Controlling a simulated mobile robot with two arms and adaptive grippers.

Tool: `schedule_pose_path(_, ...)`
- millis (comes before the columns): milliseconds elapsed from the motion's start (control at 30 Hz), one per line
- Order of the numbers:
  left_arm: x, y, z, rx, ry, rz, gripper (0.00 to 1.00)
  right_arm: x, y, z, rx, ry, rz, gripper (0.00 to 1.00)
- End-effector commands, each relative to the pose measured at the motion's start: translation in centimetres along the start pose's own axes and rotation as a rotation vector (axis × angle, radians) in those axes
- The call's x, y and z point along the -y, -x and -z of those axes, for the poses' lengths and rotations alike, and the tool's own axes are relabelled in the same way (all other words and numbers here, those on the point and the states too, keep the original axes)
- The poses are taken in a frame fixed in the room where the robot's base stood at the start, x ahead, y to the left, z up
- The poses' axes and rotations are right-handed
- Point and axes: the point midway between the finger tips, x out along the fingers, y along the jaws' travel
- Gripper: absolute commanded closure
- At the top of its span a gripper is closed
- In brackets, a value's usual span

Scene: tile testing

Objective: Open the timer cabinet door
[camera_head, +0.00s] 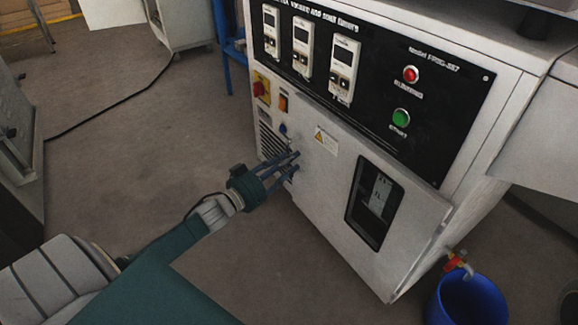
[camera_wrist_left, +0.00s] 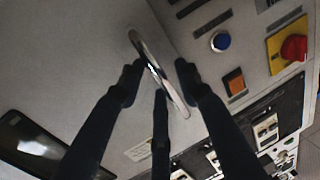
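The timer cabinet (camera_head: 468,205) stands at the right in the head view. Its pale lower door (camera_head: 330,185) has a dark window and a warning label; it looks shut, though I cannot tell if there is a small gap. In the left wrist view the door (camera_wrist_left: 80,60) fills the left side, with a slim metal handle (camera_wrist_left: 150,58) near its edge. My left gripper (camera_head: 293,160) is at the door's left side. In the wrist view its dark fingers (camera_wrist_left: 158,72) are spread on both sides of the handle, with gaps showing. My right gripper is not in view.
Above the door is a black panel with several timers (camera_head: 345,70) and red and green buttons. A red knob (camera_head: 260,88) sits left of the door. A blue bucket (camera_head: 468,302) stands below a tap at the lower right. The floor left of the cabinet is mostly clear; a cable crosses it.

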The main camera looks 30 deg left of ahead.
Motion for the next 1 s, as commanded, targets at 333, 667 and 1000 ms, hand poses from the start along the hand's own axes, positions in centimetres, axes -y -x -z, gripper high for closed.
schedule_pose_path(333,0.0,-0.6,0.0,0.001,0.000,0.001,0.66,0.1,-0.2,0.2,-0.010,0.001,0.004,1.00)
schedule_pose_path(667,0.0,-0.5,0.0,0.001,0.000,0.001,1.00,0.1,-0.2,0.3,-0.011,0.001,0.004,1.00)
schedule_pose_path(1000,0.5,1.0,0.3,0.004,0.005,0.034,1.00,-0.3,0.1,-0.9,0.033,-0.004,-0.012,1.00)
